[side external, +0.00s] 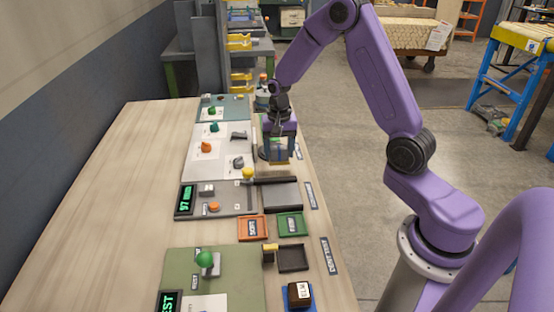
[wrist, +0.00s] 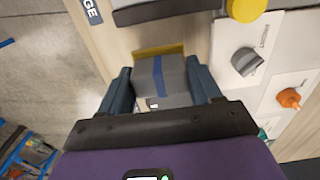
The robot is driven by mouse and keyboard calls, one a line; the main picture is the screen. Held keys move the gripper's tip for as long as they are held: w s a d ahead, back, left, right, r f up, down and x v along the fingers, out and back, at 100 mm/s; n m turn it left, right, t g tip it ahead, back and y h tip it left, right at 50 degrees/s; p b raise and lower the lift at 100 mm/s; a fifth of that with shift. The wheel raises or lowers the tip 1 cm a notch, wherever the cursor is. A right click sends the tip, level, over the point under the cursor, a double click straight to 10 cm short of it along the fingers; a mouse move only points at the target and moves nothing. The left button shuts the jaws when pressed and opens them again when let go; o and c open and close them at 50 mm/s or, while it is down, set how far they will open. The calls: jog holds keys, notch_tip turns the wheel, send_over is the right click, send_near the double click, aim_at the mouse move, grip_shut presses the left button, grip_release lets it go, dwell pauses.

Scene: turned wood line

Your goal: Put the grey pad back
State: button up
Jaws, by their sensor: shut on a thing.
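My gripper (side external: 277,150) is at the far right part of the bench, pointing down. In the wrist view its two blue fingers (wrist: 160,82) are shut on a grey block-like pad (wrist: 143,77) with a blue band across it. A yellow edge (wrist: 160,49) shows just beyond the pad, and a yellow strip also shows under the gripper in the side view (side external: 279,163). I cannot tell whether the pad touches what is below it. In the side view the fingers hide most of the pad.
A dark grey tray (side external: 281,196) lies nearer the camera, with orange (side external: 252,238) and green (side external: 291,234) trays in front of it. A light panel with grey and orange knobs (side external: 206,147) lies to the left, a yellow knob (side external: 248,173) close by. The bench's left half is bare.

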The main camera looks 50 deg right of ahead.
aim_at(277, 160)
jog(key=shift+w+f, duration=0.3)
jog(key=shift+f, duration=0.05)
jog(key=shift+w+d+f, duration=0.1)
jog(key=shift+w+f, duration=0.05)
jog(key=shift+f, duration=1.55)
jog(key=shift+f, duration=0.1)
jog(key=o, duration=1)
